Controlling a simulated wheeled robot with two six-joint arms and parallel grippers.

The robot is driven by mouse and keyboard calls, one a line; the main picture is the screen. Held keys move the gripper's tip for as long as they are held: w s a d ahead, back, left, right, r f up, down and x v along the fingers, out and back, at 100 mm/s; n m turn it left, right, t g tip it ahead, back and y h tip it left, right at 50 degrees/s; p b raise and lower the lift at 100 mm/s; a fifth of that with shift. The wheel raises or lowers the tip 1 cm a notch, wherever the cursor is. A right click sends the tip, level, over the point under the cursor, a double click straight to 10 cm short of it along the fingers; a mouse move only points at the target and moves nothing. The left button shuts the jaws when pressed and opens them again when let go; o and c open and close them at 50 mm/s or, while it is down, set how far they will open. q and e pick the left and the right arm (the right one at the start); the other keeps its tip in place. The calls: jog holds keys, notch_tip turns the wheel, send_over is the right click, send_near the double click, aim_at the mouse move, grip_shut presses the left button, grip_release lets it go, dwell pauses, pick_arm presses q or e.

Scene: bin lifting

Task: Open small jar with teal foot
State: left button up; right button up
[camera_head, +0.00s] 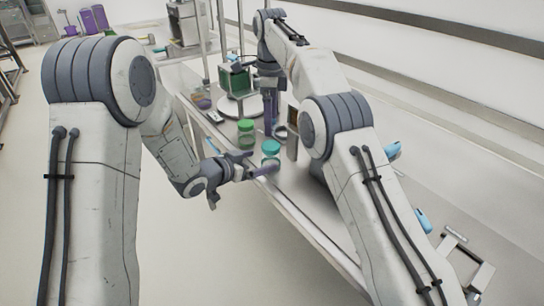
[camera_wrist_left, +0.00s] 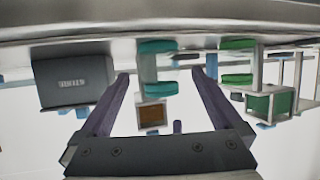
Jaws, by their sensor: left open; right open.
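The small jar with teal lid (camera_head: 270,147) stands near the table's front edge. In the left wrist view, which is upside down, its teal foot (camera_wrist_left: 158,47) is at the table and its teal lid (camera_wrist_left: 161,88) hangs below. My left gripper (camera_head: 258,170) is open and level at the table edge. In the wrist view its fingers (camera_wrist_left: 160,72) lie on either side of the jar, with gaps visible. My right gripper (camera_head: 271,122) is open and points down, behind the jar; its tips are partly hidden.
A green-lidded jar (camera_head: 246,128) stands left of the teal one and also shows in the wrist view (camera_wrist_left: 237,62). A green box (camera_head: 236,80) sits on a round white stand behind. A grey labelled box (camera_wrist_left: 72,75) is on the other side. The table's front edge (camera_head: 300,218) is close.

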aim_at(271, 158)
pick_arm(q)
jog(key=x, duration=0.6)
jog(key=shift+w+d+f, duration=0.2)
grip_shut()
